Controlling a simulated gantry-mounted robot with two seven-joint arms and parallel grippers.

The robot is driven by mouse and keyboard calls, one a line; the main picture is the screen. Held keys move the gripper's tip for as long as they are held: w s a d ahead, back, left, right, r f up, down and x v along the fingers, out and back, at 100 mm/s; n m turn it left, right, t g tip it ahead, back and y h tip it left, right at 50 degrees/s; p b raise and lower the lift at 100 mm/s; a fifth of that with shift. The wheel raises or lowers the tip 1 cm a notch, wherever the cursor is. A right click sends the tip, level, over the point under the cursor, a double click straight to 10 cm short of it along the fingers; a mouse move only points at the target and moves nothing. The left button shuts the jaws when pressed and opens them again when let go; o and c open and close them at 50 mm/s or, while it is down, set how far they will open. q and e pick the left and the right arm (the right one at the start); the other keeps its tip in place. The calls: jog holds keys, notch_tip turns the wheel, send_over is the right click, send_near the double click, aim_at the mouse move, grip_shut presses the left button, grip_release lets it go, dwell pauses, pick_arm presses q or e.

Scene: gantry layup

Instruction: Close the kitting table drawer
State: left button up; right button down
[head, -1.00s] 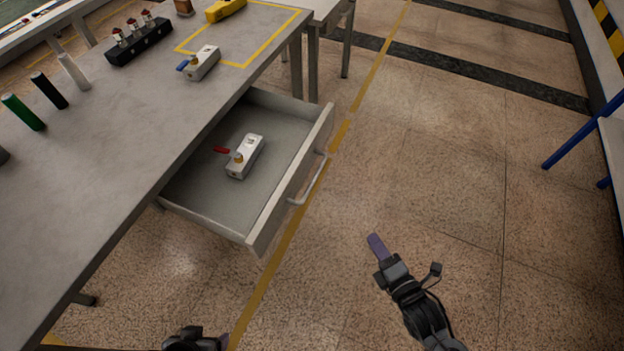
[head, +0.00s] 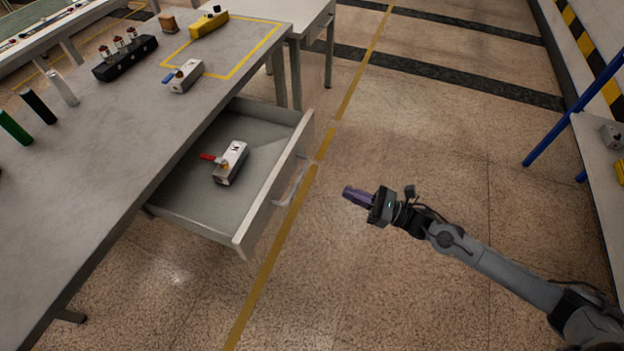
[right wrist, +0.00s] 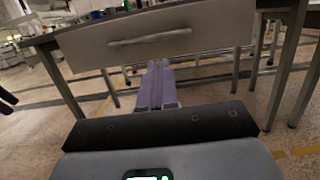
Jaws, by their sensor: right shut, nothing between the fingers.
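The kitting table (head: 110,110) has its drawer (head: 275,190) pulled open toward the right. A bar handle (head: 290,182) is on the drawer's front panel. A white box with a red lever (head: 231,162) lies inside the drawer. My right gripper (head: 347,194) is shut and empty, a short way right of the drawer front and apart from it. In the right wrist view, its purple fingers (right wrist: 156,85) are together and point at the drawer front (right wrist: 200,30), below the handle (right wrist: 150,38).
On the tabletop are a white box with a blue lever (head: 186,76), a yellow device (head: 209,24), a black holder (head: 125,57) and several cylinders. A shelf with blue legs (head: 585,110) stands at the right. The floor between is clear.

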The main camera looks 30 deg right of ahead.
jog(key=b+x, duration=0.3)
jog(key=x, duration=0.8)
jog(key=shift+b, duration=0.35)
jog(key=shift+w, duration=0.15)
